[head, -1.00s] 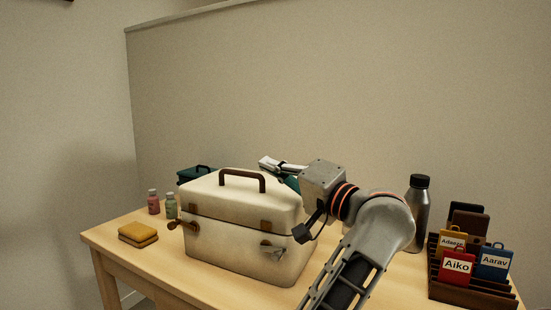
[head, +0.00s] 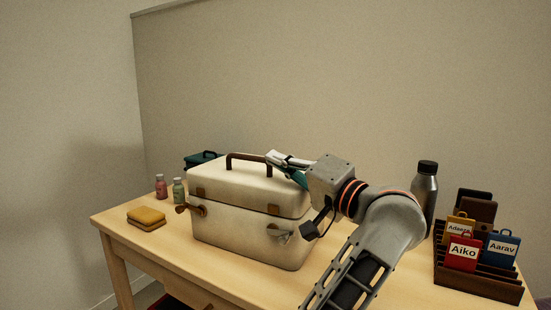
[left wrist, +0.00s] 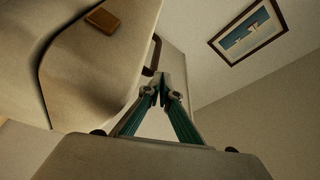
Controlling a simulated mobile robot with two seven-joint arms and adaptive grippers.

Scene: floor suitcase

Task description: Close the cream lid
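The cream case (head: 250,235) stands on the table with its cream lid (head: 235,185) down over the base. A thin seam runs between them; I cannot tell whether a slight gap remains. A brown handle (head: 248,158) stands up on the lid. My left gripper (head: 273,157) is at the lid's top, behind the handle's right end. In the left wrist view its teal fingers (left wrist: 162,82) meet at the tips, near the handle (left wrist: 153,55); I see nothing between them. My right gripper is out of view.
A teal case (head: 203,159) stands behind the cream one. Two small bottles (head: 179,190) and yellow-brown folded pads (head: 147,217) are at left. A dark-capped bottle (head: 425,190) and a rack (head: 478,283) of tagged cases stand at right. A wall is behind the table.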

